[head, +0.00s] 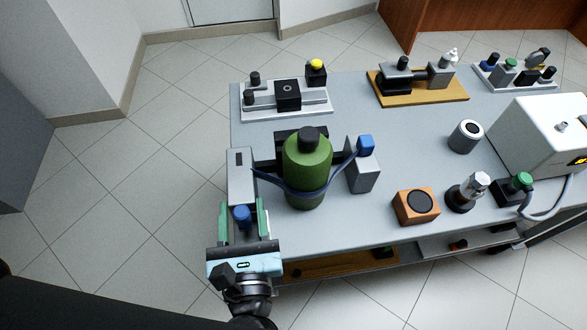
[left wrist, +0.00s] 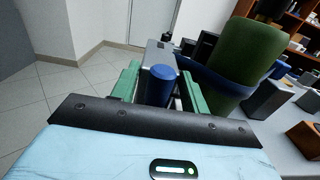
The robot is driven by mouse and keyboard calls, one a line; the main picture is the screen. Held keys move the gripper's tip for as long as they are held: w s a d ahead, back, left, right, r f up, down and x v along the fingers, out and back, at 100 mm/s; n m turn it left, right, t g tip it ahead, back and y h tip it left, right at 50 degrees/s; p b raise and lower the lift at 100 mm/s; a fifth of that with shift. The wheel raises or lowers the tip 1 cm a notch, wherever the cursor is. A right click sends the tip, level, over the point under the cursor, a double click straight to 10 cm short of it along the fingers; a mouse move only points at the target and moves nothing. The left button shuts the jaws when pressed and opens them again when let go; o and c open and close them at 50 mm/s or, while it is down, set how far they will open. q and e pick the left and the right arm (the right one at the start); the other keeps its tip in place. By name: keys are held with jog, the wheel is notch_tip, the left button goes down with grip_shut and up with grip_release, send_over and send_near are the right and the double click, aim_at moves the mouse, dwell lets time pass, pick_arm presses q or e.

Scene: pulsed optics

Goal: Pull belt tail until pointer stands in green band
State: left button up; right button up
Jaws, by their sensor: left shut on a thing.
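A blue belt (head: 306,192) wraps the front of a green bottle (head: 307,165) with a dark cap. The belt runs between a grey block (head: 241,178) on the left and a grey post with a blue top (head: 363,178) on the right. My left gripper (head: 243,207) is at the table's near left corner, shut on a blue cylindrical knob (head: 242,216). In the left wrist view the knob (left wrist: 161,88) stands between the green fingers, beside the bottle (left wrist: 240,60). The grey block has a small dark window; no pointer or green band can be made out. My right gripper is not in view.
A small orange block (head: 415,207) and a silver-topped piece (head: 467,193) stand right of the bottle. A white box (head: 535,135) is at the right. Several fixtures line the table's far side. Open tiled floor lies left of the table.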

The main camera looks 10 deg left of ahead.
pick_arm(q)
jog(key=shift+s+d+f, duration=0.25)
jog(key=shift+s, duration=0.35)
jog(key=shift+s+d, duration=0.1)
jog(key=shift+s, duration=0.55)
grip_shut()
jog(key=shift+r+b+v, duration=0.2)
jog(key=shift+b+v, duration=0.2)
jog(key=shift+v, duration=0.7)
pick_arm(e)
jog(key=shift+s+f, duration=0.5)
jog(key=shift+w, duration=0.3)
